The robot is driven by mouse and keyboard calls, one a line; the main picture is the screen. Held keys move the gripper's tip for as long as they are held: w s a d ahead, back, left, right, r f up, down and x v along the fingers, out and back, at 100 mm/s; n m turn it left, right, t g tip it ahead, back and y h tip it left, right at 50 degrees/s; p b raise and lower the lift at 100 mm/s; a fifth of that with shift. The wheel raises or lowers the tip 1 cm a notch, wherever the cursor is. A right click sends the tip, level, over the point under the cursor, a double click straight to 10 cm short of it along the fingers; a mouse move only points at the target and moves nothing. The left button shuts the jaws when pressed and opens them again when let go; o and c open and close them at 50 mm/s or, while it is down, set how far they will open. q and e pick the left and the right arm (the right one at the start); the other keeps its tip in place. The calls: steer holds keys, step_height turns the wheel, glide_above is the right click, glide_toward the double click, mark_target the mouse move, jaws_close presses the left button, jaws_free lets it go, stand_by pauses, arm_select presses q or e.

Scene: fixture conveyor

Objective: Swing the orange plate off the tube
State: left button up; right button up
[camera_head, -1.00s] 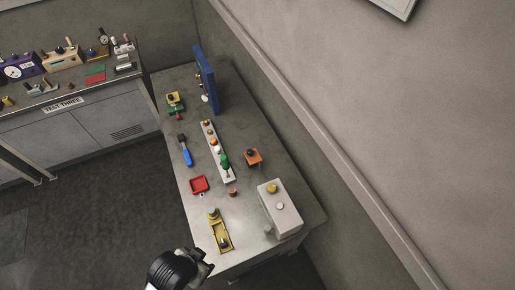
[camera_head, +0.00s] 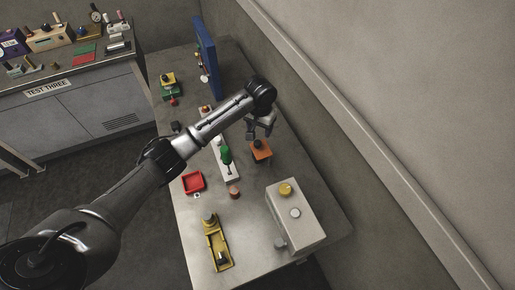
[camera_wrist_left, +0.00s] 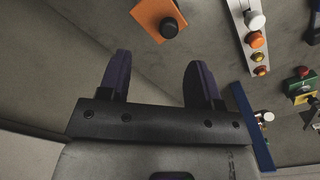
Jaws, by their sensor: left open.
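The orange plate (camera_head: 263,155) with a black knob on top is on the right side of the table, right of the white strip. In the left wrist view the orange plate (camera_wrist_left: 150,14) shows at the top, beyond the fingertips, with its dark round knob near one corner. The tube under the plate cannot be made out. My left gripper (camera_head: 261,133) is open and empty, just above and behind the plate in the head view. In the left wrist view its two fingers (camera_wrist_left: 157,62) are apart, with nothing between them. My right gripper is not in view.
A white strip (camera_head: 232,172) with several coloured buttons and a green handle runs left of the plate. A blue upright panel (camera_head: 207,58) stands behind. A pale box (camera_head: 297,218), a red tray (camera_head: 194,183) and a yellow fixture (camera_head: 218,245) are nearer the front.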

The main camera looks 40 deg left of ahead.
mark_target(257, 142)
arm_select(q)
steer(key=shift+n, duration=0.4)
steer(key=f, duration=0.4)
steer(key=w+a+f+b, duration=0.1)
steer(key=f, duration=0.3)
steer(key=a+f, duration=0.1)
steer(key=f, duration=0.3)
steer(key=shift+w+a+f, duration=0.15)
steer(key=shift+w, duration=0.05)
jaws_close()
